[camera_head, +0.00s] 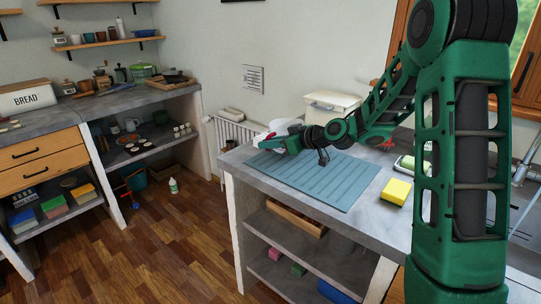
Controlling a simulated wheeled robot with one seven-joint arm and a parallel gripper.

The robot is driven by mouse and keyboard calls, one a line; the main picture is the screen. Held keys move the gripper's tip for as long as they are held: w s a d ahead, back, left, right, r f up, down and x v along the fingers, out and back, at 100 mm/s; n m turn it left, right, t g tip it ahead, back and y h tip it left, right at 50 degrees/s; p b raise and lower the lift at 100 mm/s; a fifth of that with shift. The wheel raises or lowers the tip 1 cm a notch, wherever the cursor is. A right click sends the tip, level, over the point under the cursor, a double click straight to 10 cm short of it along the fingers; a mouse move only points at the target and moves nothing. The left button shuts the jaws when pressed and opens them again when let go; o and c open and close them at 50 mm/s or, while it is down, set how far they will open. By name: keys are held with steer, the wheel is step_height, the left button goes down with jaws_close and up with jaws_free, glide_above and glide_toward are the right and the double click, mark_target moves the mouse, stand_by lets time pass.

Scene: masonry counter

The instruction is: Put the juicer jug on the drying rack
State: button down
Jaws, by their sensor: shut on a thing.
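My gripper (268,143) is at the far left corner of the near counter, beyond the back left edge of a flat blue ridged mat (340,187), which looks like the drying rack. It is shut on a pale, whitish vessel (284,125) that looks like the juicer jug. My gripper and wrist hide much of the vessel. I cannot tell whether it touches the counter. The ridged mat is bare except where my wrist hangs over its back part.
A yellow sponge (397,191) lies right of the mat. A cream box (332,106) stands behind my arm. A green-and-white roll-shaped thing (411,165) and a sink (521,195) are at right. Crates and blocks fill the shelves below. The wooden floor at left is mostly clear.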

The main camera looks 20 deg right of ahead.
steer(key=shift+w+d+f, duration=0.1)
steer(key=shift+d+f, duration=0.15)
steer(key=shift+f, duration=0.05)
step_height(320, 180, down, 3)
steer(key=shift+f, duration=0.2)
steer(key=c, duration=1.8)
jaws_free()
steer(key=shift+f, duration=0.15)
steer(key=v, duration=1)
steer(key=shift+d, duration=0.4)
steer(key=shift+s, duration=0.3)
